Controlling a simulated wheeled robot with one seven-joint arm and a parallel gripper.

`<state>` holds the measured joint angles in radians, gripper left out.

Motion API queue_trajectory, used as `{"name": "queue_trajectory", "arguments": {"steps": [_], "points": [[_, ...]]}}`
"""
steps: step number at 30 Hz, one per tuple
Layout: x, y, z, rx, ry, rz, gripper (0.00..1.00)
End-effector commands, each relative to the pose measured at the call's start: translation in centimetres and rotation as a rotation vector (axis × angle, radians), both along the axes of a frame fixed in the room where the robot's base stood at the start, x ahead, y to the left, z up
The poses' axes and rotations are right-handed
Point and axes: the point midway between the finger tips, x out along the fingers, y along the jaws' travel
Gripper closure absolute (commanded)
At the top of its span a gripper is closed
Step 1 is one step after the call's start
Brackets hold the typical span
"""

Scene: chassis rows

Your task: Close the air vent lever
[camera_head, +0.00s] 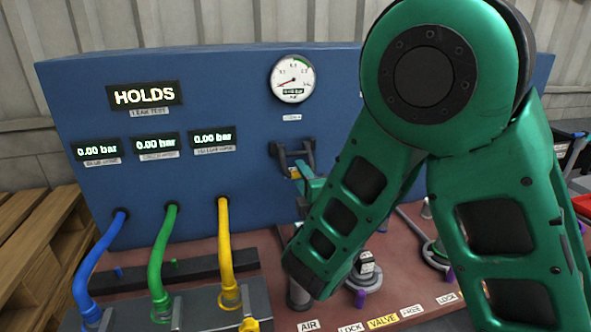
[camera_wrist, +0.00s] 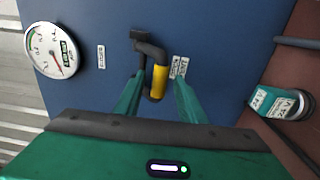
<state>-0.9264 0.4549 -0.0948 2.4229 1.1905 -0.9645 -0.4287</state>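A dark lever with a yellow grip, apparently the air vent lever (camera_head: 291,156), sticks out from the blue panel below the round gauge. In the wrist view the lever (camera_wrist: 159,79) is seen close up, its dark bracket at the panel and its yellow part hanging toward me. My gripper (camera_wrist: 158,92) is open, with one teal finger on each side of the yellow part. I see gaps beside it, with no clear contact. In the head view my gripper (camera_head: 308,187) is at the lever, partly hidden by my own green arm. The lever's label text is too small to read.
The blue panel (camera_head: 230,75) bears a HOLDS display (camera_head: 144,95), several 0.00 bar displays and a gauge (camera_head: 292,79). Blue, green and yellow hoses (camera_head: 223,240) run down at left. Fittings (camera_head: 364,282) stand on the red-brown deck. Wooden pallets (camera_head: 45,230) lie far left.

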Motion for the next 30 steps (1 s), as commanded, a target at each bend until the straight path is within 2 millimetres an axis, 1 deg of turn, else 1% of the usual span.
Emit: {"name": "queue_trajectory", "arguments": {"steps": [1,6,12,18,25,26,27,30], "points": [[0.8,0.1,0.2,0.004,-0.003,-0.002,0.64],[3.0,0.7,0.2,0.004,-0.002,-0.002,0.64],[4.9,1.4,0.2,0.002,-0.001,-0.001,0.64],[5.6,1.6,0.2,0.001,-0.002,0.001,0.64],[5.6,1.6,0.1,0.000,-0.001,0.001,0.64],[5.6,1.6,0.1,0.000,-0.001,0.001,0.68],[5.6,1.6,0.1,0.000,-0.001,0.001,0.78],[5.6,1.6,0.1,0.000,-0.001,0.001,1.00]]}}
